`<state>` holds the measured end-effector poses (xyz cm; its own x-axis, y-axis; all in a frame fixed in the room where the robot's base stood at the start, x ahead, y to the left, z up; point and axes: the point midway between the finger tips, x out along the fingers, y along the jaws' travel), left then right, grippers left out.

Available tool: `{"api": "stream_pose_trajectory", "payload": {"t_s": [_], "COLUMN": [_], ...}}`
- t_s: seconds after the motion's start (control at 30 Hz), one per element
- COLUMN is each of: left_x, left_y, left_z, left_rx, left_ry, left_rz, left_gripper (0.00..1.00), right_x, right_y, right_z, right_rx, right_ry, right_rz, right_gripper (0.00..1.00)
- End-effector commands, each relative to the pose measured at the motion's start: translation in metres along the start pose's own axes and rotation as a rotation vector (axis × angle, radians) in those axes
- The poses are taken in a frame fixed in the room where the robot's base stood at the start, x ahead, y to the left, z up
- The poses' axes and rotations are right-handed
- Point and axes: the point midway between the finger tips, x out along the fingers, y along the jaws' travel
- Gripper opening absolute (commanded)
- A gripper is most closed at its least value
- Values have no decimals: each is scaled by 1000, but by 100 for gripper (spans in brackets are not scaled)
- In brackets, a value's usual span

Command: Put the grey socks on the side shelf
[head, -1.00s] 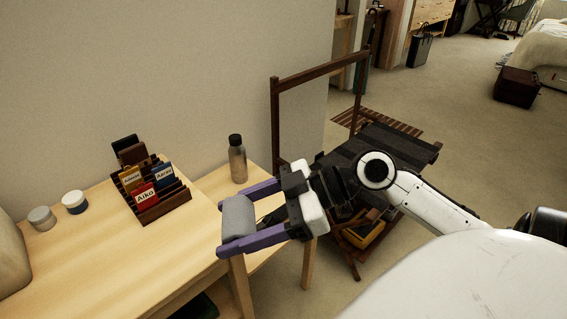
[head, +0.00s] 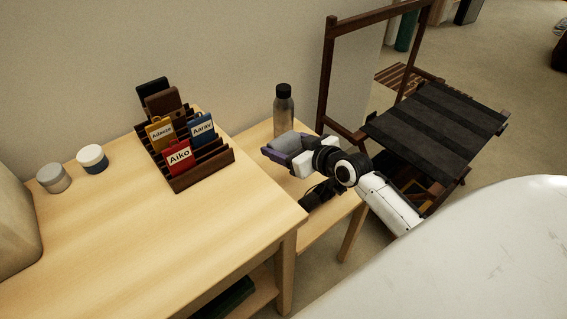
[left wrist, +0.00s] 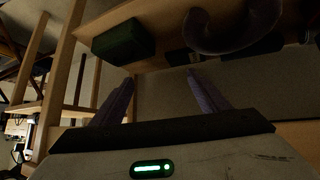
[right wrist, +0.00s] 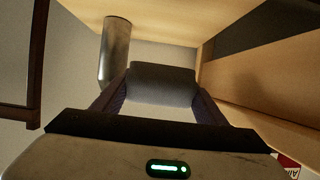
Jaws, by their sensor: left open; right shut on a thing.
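The grey socks (head: 287,142) are a rolled grey bundle between the purple fingers of my right gripper (head: 280,150). The right gripper is shut on them and holds them over the lower side shelf (head: 318,213), just in front of a bottle. The socks also show in the right wrist view (right wrist: 162,84), gripped between both fingers. Whether they touch the shelf cannot be told. My left gripper (left wrist: 160,98) is open and empty in the left wrist view, near wooden furniture legs and a dark green box (left wrist: 123,41). It is outside the head view.
A bottle with a black cap (head: 284,112) stands on the side shelf, close to the socks. The higher table (head: 150,240) holds a card rack (head: 205,175) and two small jars (head: 92,158). A dark-slatted luggage rack (head: 435,125) stands to the right.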

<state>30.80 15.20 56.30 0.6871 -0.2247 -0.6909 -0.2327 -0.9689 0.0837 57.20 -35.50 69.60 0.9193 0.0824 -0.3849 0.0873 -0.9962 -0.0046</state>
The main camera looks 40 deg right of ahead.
Motion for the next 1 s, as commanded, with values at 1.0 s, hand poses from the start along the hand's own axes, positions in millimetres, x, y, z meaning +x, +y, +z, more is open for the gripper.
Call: {"api": "stream_pose_trajectory", "payload": {"t_s": [1.0], "left_x": [18], "left_y": [-1], "left_z": [19], "left_rx": [-9], "left_ry": [12], "left_rz": [11], "left_gripper": [69], "right_x": [42], "right_y": [2], "right_z": [96], "right_rx": [-2], "right_ry": [1], "right_rz": [11], "right_gripper": [44]}}
